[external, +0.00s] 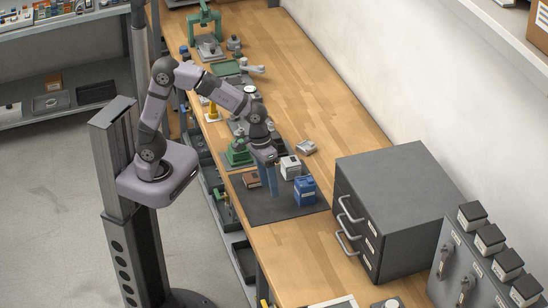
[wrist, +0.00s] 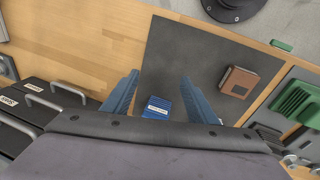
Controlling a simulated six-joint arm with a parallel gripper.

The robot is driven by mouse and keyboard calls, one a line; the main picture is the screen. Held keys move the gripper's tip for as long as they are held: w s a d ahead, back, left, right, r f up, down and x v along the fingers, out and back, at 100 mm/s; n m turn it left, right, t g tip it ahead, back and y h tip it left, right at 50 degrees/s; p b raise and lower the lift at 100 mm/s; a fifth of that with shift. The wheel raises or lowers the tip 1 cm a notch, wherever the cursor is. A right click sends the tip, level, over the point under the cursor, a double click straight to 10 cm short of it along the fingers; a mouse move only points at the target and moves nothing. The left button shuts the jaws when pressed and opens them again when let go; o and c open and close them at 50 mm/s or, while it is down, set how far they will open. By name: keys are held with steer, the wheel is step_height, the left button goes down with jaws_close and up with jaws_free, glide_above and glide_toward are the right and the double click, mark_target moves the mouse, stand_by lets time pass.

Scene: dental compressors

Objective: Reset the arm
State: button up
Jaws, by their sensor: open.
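My arm reaches over the wooden workbench (external: 305,257) from its stand at the left. My gripper (external: 272,187) points down over the dark grey mat (external: 262,213). In the wrist view its two blue fingers (wrist: 160,88) are spread apart, with nothing clasped between them.
A white box (external: 290,168) stands close behind the gripper, and a brown box (external: 252,180) lies at its left. A grey drawer cabinet (external: 400,195) with protruding handles stands at the right.

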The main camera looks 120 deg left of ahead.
steer(key=s+d+f+m+g, duration=0.1)
steer(key=s+d+f+m, duration=0.1)
steer(key=s+d+m, duration=0.3)
steer(key=s+d+f+m+g+p, duration=0.1)
steer(key=s+d+m, duration=0.4)
steer(key=s, duration=0.5)
steer(key=shift+s+d+f+y, duration=0.3)
steer(key=shift+s+d+f, duration=0.15)
steer(key=shift+f, duration=0.3)
